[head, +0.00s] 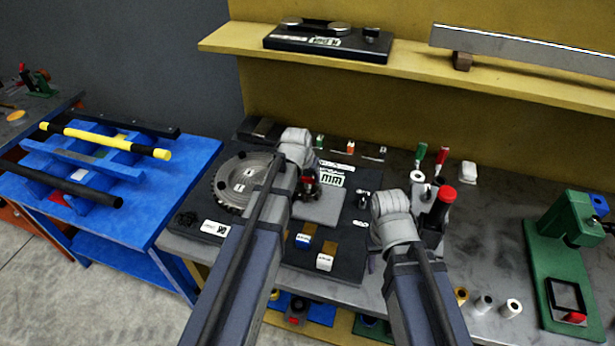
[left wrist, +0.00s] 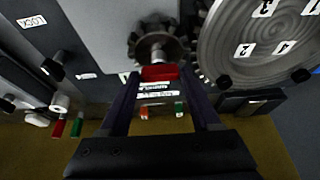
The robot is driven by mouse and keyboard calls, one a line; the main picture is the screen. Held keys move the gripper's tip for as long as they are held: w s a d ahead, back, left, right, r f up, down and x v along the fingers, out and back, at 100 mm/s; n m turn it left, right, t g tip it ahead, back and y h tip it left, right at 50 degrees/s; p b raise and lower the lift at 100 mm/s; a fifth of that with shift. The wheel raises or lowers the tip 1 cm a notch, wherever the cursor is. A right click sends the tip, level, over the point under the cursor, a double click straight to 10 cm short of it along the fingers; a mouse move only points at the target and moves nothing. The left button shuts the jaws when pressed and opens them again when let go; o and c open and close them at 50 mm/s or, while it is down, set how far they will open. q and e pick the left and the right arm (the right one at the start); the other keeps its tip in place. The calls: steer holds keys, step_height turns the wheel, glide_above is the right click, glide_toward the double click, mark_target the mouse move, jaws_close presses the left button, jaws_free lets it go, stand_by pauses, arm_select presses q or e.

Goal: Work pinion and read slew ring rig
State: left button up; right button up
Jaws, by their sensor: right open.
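The grey toothed slew ring (head: 236,190), with numbered white labels on its face, lies on a dark base plate at the left of the bench; it also shows in the left wrist view (left wrist: 240,25). The dark toothed pinion (left wrist: 140,45) is beside the ring, with a red knob (left wrist: 160,73) on its shaft. My left gripper (left wrist: 160,78) has a finger close against each side of the red knob. In the head view, my arm covers part of the ring and pinion. My right wrist (head: 391,208) is over the plate's right edge; its fingers are mostly hidden.
A black cylinder with a red cap (head: 440,207) stands close right of my right wrist. A green fixture (head: 567,262) is at the right. White-labelled blocks (head: 325,262) are on the plate front. A yellow shelf (head: 400,72) runs behind; a blue rack (head: 75,165) stands left.

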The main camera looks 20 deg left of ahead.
arm_select(q)
steer(key=c, duration=0.9)
steer(key=shift+a+m+g+h, duration=0.1)
steer(key=shift+m+g+h, duration=0.45)
steer(key=shift+m, duration=1.65)
steer(key=shift+t+h, duration=0.35)
steer(key=o, duration=1.4)
steer(key=shift+c, duration=0.2)
steer(key=p+v, duration=0.7)
steer(key=shift+r, duration=0.4)
steer(key=shift+s, duration=0.1)
